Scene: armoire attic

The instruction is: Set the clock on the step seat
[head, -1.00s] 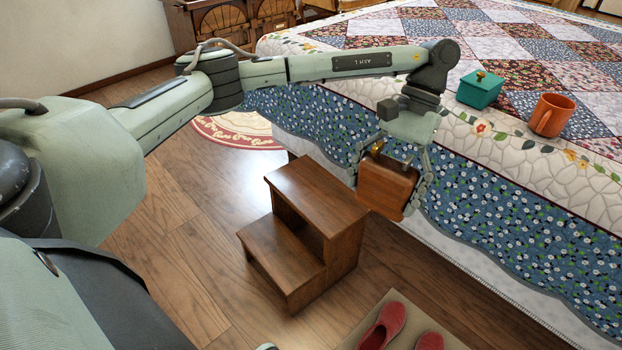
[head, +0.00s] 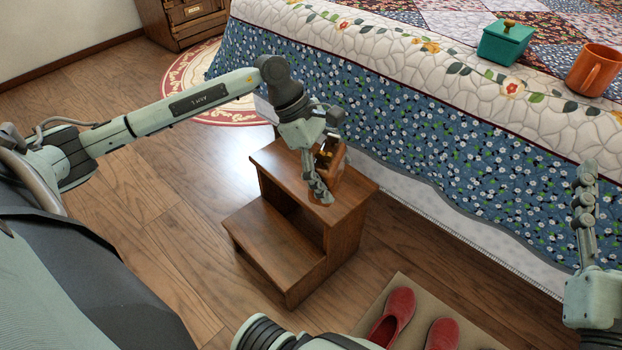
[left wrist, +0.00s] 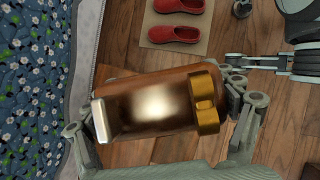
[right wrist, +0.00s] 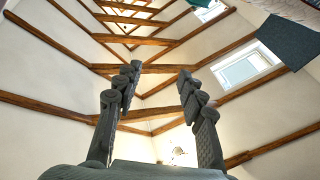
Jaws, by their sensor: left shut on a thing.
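The clock (head: 334,172) is a small wooden box with brass parts on top. My left gripper (head: 325,182) is shut on it, and its fingers cover part of it. In the left wrist view the clock (left wrist: 150,112) lies between the two fingers (left wrist: 160,125), its top and brass toward the camera. The step seat (head: 283,178) is a brown wooden two-step stool beside the bed. The clock is at its upper step; I cannot tell whether it touches the wood. My right gripper (right wrist: 158,85) is open and empty, fingers upward; it also shows at the right of the head view (head: 586,215).
The bed (head: 440,150) with its blue floral skirt stands close behind the step seat. A teal box (head: 505,43) and an orange mug (head: 594,70) are on the bed. Red slippers (head: 398,312) lie on a beige mat in front. Wood floor is clear to the left.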

